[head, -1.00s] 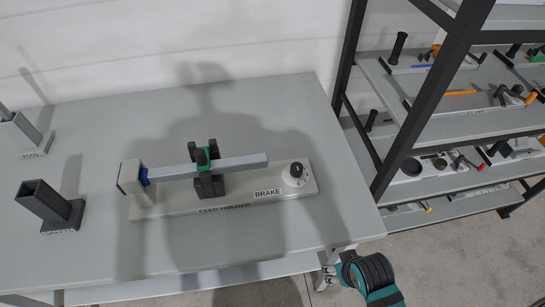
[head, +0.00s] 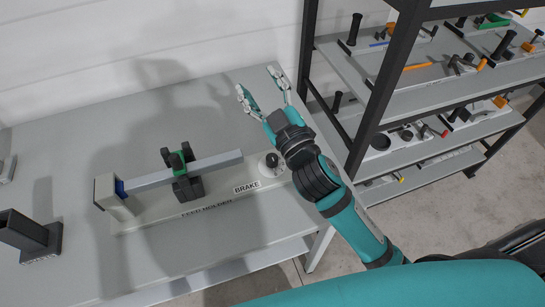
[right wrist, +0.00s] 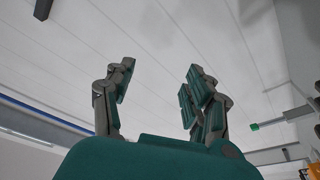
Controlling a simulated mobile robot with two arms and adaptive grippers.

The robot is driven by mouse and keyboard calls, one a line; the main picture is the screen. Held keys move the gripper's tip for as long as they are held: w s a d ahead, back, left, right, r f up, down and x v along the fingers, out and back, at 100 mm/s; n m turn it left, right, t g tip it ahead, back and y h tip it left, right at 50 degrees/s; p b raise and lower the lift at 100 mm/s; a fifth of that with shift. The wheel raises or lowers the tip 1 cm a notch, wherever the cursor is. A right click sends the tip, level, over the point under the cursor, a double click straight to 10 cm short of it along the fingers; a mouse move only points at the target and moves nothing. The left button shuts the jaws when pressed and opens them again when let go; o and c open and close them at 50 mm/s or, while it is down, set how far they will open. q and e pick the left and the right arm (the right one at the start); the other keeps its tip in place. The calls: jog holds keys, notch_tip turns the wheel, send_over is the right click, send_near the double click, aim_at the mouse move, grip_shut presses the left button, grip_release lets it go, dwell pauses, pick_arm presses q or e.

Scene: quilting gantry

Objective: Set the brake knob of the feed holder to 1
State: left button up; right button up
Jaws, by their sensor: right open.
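The feed holder (head: 152,218) is a pale base on the table, with a grey square bar held by a black and green clamp (head: 178,160). The brake knob (head: 272,160) is small and dark on a white round dial at the base's right end, beside the BRAKE label (head: 247,187). Its setting is too small to read. My right gripper (head: 257,82) is open and empty, above and beyond the knob, with its wrist just right of it. In the right wrist view the spread fingers (right wrist: 158,80) face the pale wall. My left gripper is not in view.
A dark square holder (head: 25,232) stands at the table's left. A black-framed shelf rack (head: 380,85) with several tools stands close to the right of my right arm. The table (head: 110,115) is clear behind the feed holder.

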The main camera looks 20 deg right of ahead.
jog(key=s+a+r+n+g+y, duration=0.3)
jog(key=a+r+n+g+y, duration=0.2)
jog(key=a+n+y, duration=0.4)
jog(key=s+a+r+n+g+y, duration=0.2)
jog(key=a+r+n+g+y, duration=0.35)
jog(key=n+y, duration=0.5)
jog(key=s+a+f+n+g+h, duration=0.4)
jog(key=a+f+n+g, duration=0.15)
jog(key=n+g, duration=0.45)
jog(key=n+h, duration=0.2)
jog(key=h, duration=1.7)
send_over(273, 158)
notch_tip(273, 158, down, 12)
jog(key=shift+t, duration=0.25)
notch_tip(273, 158, down, 17)
jog(key=p, duration=0.4)
jog(key=shift+w+r, duration=0.1)
